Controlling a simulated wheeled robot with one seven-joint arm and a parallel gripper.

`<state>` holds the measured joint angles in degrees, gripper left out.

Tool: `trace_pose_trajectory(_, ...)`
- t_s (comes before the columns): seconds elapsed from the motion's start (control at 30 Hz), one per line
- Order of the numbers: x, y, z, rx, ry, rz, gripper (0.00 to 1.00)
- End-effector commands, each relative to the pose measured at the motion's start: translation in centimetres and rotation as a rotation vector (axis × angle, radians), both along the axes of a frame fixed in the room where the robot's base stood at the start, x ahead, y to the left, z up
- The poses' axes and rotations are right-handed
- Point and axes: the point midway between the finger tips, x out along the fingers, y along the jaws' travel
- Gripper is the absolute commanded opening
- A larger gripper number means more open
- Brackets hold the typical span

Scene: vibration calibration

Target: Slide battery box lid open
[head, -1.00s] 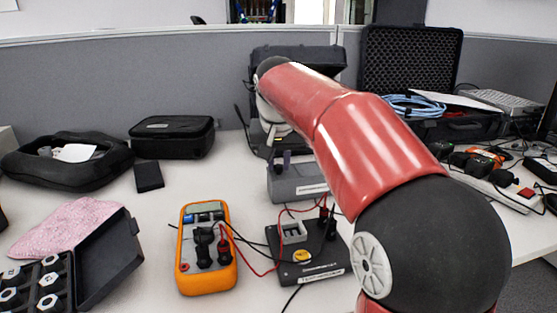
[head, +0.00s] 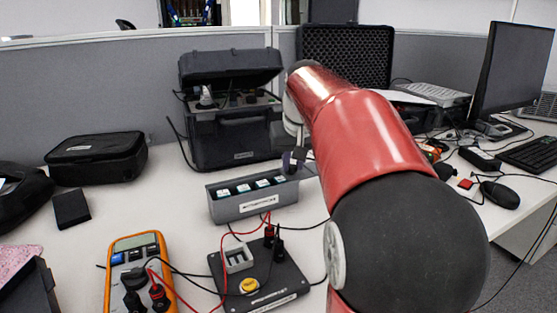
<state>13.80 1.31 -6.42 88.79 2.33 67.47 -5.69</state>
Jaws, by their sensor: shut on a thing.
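The battery box (head: 250,207) is a long grey box with a white label on its front, standing mid-table. Its top is uncovered over most of its length, and several light-topped cells show in a row inside. The grey lid (head: 307,171) sticks out at the box's right end, partly hidden by my arm. My gripper (head: 292,162) is at that right end, pointing down, and is shut on the lid's dark knob. The fingers are small in the view and partly hidden behind my red arm.
A black switch box (head: 280,291) with leads stands in front of the battery box. An orange multimeter (head: 137,262) is at front left. A large open black case (head: 230,135) stands behind. A monitor (head: 512,75) and cables are at right.

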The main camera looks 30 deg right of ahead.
Motion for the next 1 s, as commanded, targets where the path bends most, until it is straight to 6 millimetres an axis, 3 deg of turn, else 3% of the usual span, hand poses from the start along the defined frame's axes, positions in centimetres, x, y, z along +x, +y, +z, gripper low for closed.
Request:
trace_pose_trajectory(0.43, -0.03, -0.37, 0.07, -0.001, -0.001, 0.001, 0.0)
trace_pose_trajectory(0.47, -0.02, -0.38, 0.08, -0.001, -0.001, 0.001, 0.22)
trace_pose_trajectory(0.6, -0.02, -0.36, 0.06, 0.0, 0.0, 0.001, 0.41)
trace_pose_trajectory(0.87, -0.02, -0.34, 0.04, 0.0, 0.0, 0.0, 0.42)
trace_pose_trajectory(1.0, -0.32, -0.26, 0.99, -0.001, -0.003, 0.0, 0.42)
